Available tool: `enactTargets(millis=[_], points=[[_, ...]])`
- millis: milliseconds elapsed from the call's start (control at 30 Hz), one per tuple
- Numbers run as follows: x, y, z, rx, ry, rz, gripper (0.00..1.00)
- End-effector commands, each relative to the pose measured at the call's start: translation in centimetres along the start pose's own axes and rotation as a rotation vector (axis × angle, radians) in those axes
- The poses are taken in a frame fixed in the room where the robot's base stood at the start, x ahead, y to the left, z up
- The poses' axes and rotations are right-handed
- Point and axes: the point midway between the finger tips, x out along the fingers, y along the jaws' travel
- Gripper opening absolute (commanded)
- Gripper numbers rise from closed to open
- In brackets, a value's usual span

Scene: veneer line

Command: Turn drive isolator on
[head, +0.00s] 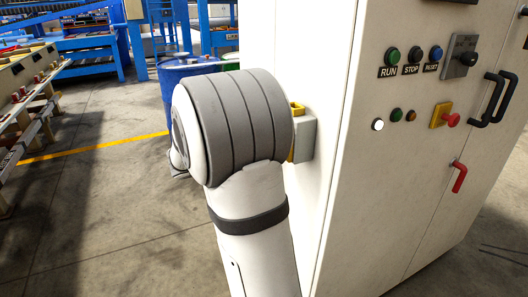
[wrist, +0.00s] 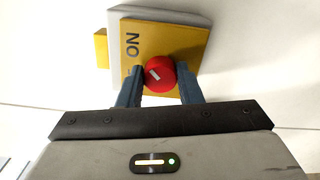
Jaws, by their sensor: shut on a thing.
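The drive isolator is a grey box with a yellow plate (wrist: 185,42) on the side of the cabinet, seen close in the wrist view. The plate carries the printed word "ON" and a round red knob (wrist: 161,73) with a short, slanted pale mark. My gripper (wrist: 160,70) has its two dark fingers on either side of the knob and is shut on it. In the head view the isolator's grey box (head: 306,136) shows only in part behind my arm; its knob and my gripper are hidden there.
The cabinet (head: 345,200) fills the right side. Its front bears push buttons (head: 412,56), a red knob on a yellow plate (head: 439,115), a red lever (head: 459,177) and black handles (head: 490,100). A blue drum (head: 180,75) stands behind my arm. Open floor (head: 110,220) lies left.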

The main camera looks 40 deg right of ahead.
Motion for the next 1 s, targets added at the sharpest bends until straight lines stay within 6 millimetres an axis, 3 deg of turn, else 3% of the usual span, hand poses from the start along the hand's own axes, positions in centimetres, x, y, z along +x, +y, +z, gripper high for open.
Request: enactTargets(millis=[567,600,833,1000], points=[[0.11,0.43,-0.08,0.036,0.002,0.005,0.09],[0.12,0.44,-0.08,0.036,0.002,0.005,0.35],[0.1,0.24,-0.05,0.031,0.001,0.003,0.54],[0.09,0.14,-0.03,0.029,0.0,0.002,0.54]])
